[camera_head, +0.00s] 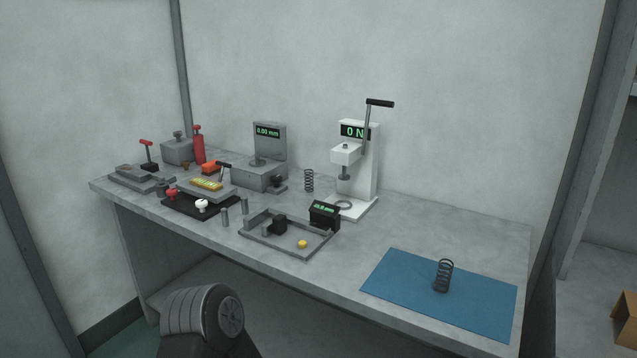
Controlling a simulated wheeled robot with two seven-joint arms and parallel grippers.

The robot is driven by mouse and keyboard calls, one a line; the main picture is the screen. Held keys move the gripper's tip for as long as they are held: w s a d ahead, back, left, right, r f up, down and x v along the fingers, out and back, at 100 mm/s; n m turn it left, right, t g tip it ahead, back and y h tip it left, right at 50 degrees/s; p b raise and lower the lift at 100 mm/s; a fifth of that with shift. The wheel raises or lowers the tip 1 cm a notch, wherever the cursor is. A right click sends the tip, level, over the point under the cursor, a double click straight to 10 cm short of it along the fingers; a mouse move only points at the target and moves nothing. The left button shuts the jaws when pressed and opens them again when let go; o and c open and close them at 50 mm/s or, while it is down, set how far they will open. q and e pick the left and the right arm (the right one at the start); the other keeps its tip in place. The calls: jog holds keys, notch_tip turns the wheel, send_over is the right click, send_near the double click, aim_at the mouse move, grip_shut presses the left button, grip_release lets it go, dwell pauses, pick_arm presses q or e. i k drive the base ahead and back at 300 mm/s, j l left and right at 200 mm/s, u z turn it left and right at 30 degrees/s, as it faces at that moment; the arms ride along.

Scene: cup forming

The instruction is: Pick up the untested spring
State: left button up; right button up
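A dark coil spring (443,276) stands upright on the blue mat (390,275) at the right front of the bench. A second, thinner coil spring (309,181) stands upright on the grey bench top, left of the white press. No label shows which spring is untested. The white press (362,170) has a raised black-handled lever and a display reading 0 N. Part of my arm shows at the bottom left, below the bench's front edge. Neither of my grippers is in view.
A grey framed fixture (262,244) with a small display (324,214) lies mid-bench. A gauge reading 0.00 mm (268,158), small cylinders, a red bottle-shaped item (198,147) and levered tools crowd the left. The bench (440,222) is clear between press and mat.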

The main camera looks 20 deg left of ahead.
aim_at(308, 190)
jog(key=j+z, duration=0.2)
jog(key=z, duration=0.15)
jog(key=j+z, duration=0.15)
jog(key=z, duration=0.25)
jog(key=k+j+z, duration=0.1)
jog(key=z, duration=0.25)
jog(key=k+j+z, duration=0.15)
jog(key=j, duration=0.35)
jog(key=k+j+z, duration=0.15)
jog(key=k+j, duration=0.2)
jog(key=k+j+z, duration=0.1)
jog(key=k+j, duration=0.15)
jog(key=j, duration=0.3)
jog(key=k+j+z, duration=0.15)
jog(key=k+j, duration=0.15)
jog(key=j, duration=0.1)
